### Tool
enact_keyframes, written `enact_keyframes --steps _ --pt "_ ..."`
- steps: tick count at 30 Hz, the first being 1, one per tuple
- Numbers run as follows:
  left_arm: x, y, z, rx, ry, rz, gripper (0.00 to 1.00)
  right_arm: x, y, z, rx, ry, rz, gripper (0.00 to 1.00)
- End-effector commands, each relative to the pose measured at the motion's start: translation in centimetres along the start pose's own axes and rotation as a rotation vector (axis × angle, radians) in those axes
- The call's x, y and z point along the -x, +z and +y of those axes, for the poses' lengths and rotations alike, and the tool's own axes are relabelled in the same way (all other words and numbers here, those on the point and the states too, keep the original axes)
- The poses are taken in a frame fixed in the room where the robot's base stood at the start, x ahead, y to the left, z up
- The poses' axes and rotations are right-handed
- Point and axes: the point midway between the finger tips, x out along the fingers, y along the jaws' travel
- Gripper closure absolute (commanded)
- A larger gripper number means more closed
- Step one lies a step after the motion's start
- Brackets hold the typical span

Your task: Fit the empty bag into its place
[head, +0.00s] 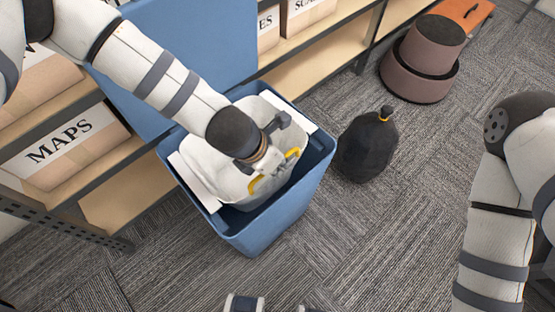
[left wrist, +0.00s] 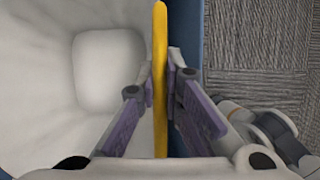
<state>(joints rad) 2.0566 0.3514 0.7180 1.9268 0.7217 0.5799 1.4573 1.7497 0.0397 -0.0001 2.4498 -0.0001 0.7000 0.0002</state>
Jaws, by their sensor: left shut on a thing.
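The empty bag (head: 212,165) is white with yellow strips and stands open inside the blue bin (head: 262,234). White flaps show at two sides of it, near the bin's rim. In the left wrist view, the bag's pale inside (left wrist: 40,80) opens on the left. My left gripper (head: 272,160) is over the bin and shut on the bag's yellow strip (left wrist: 160,60), which runs between its fingers. The gripper and wrist hide part of the bag.
A tied black bag (head: 367,147) stands on the carpet right of the bin. The blue lid (head: 190,45) stands up behind the bin. Shelves with boxes (head: 65,145) line the back and left. A round brown stool (head: 422,65) is farther back. Carpet in front is clear.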

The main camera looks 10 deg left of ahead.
Motion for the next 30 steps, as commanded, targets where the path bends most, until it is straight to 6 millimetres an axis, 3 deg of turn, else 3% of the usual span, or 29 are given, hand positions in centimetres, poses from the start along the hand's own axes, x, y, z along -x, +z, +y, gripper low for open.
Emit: enact_keyframes --steps 30 --pt "-3.1 -1.4 0.6 0.001 -0.001 0.002 1.0 -2.0 0.4 0.0 0.0 0.001 -0.038 0.6"
